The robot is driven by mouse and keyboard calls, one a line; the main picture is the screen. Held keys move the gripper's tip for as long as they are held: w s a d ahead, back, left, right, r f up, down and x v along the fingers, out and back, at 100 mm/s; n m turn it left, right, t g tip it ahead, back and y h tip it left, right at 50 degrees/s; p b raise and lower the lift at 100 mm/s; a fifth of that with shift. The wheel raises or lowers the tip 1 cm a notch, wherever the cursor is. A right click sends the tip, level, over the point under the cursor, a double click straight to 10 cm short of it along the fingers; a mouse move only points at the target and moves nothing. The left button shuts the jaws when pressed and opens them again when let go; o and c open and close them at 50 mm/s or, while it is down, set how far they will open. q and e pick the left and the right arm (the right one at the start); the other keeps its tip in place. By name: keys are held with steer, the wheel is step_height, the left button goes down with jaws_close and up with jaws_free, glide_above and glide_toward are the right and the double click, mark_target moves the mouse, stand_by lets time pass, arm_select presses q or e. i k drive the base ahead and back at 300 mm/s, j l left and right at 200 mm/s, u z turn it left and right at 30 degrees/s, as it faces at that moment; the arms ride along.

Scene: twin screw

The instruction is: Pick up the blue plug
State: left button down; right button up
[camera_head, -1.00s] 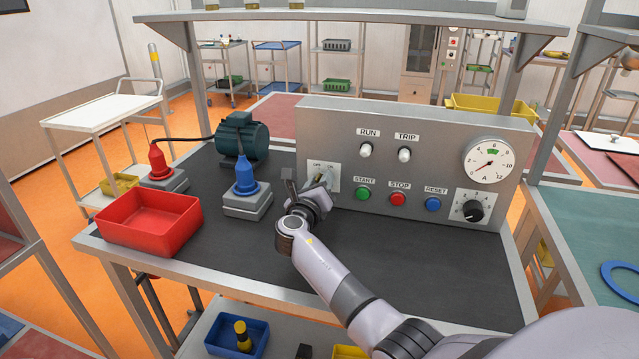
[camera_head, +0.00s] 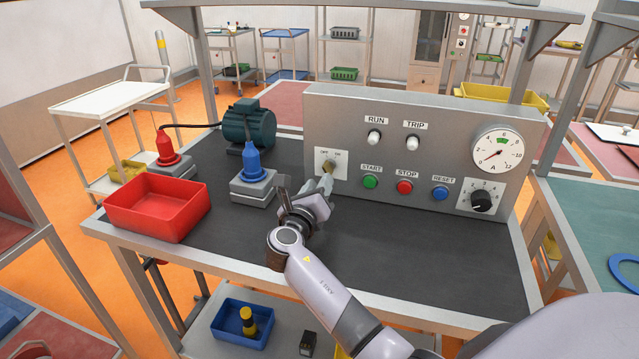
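The blue plug (camera_head: 251,161) stands upright in a grey socket block (camera_head: 254,186) on the dark bench top. My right gripper (camera_head: 304,181) is to the right of the plug, in front of the control panel, and is apart from the plug. Its two fingers are spread with nothing visible between them. One finger points up on the plug's side; the other is close in front of the panel's OFF/ON switch (camera_head: 328,166). I cannot tell whether it touches the switch. My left gripper is not in view.
A red plug (camera_head: 166,149) with a black cable to a green motor (camera_head: 247,126) stands at the back left. A red bin (camera_head: 157,209) is in front of it. The grey control panel (camera_head: 350,115) bounds the bench behind. The bench's front right is clear.

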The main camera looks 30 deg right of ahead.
mark_target(253, 170)
steer(key=k+j, duration=0.2)
steer(key=j, duration=0.2)
steer(key=k+j, duration=0.45)
steer(key=j, duration=0.3)
